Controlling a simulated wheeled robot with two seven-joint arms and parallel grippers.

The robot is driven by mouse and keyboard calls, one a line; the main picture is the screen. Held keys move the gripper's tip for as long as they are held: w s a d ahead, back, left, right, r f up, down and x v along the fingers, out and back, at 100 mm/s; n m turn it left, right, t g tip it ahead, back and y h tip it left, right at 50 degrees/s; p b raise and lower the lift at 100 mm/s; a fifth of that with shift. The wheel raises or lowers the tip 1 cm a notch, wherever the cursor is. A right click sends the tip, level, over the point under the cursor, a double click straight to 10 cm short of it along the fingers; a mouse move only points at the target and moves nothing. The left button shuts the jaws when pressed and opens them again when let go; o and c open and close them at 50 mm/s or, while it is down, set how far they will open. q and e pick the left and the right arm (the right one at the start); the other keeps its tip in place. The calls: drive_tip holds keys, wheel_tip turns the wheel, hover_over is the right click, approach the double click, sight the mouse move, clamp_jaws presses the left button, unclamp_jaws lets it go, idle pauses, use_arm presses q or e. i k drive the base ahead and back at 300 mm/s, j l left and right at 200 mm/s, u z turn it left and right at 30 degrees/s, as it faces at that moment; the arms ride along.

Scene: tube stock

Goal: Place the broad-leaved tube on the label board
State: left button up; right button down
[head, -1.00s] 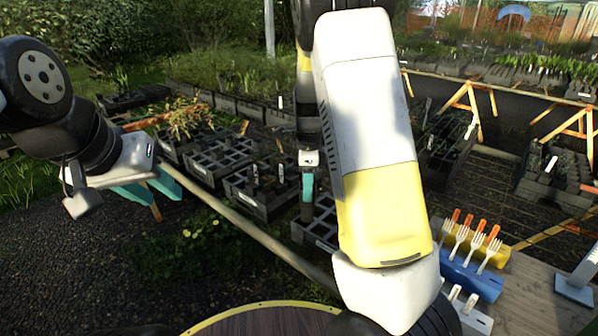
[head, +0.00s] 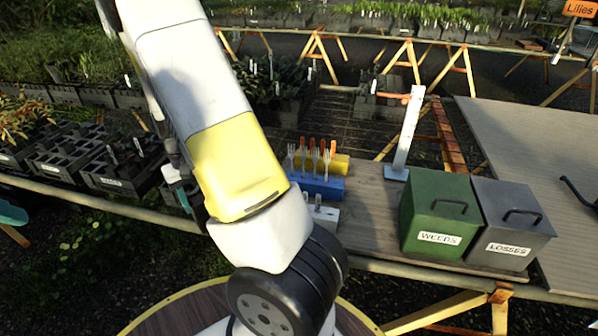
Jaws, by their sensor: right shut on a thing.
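My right gripper (head: 182,198) shows only in part, at the left of my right arm, which covers much of it. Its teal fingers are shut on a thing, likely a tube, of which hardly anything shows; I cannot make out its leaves. A teal part of my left gripper (head: 12,213) is cut off by the left edge, so its opening cannot be seen. No label board can be told for sure in this view.
Dark tube trays (head: 118,170) stand at the left behind a rail. Blue (head: 318,187) and yellow (head: 338,164) blocks with forks, a white post (head: 405,135), a green WEEDS bin (head: 437,215) and a grey LOSSES bin (head: 510,225) stand on the bench. The bench board (head: 520,135) at right is mostly bare.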

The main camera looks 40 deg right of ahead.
sight(369, 187)
drive_tip(key=k+l, duration=0.25)
drive_tip(key=k+l+z, duration=0.1)
drive_tip(key=k+l, duration=0.15)
drive_tip(key=l, duration=0.2)
drive_tip(key=k+l, duration=0.2)
drive_tip(key=l, duration=0.15)
drive_tip(key=l+z, duration=0.2)
drive_tip(key=l, duration=0.25)
drive_tip(key=i+z, duration=0.2)
drive_tip(key=i, duration=0.2)
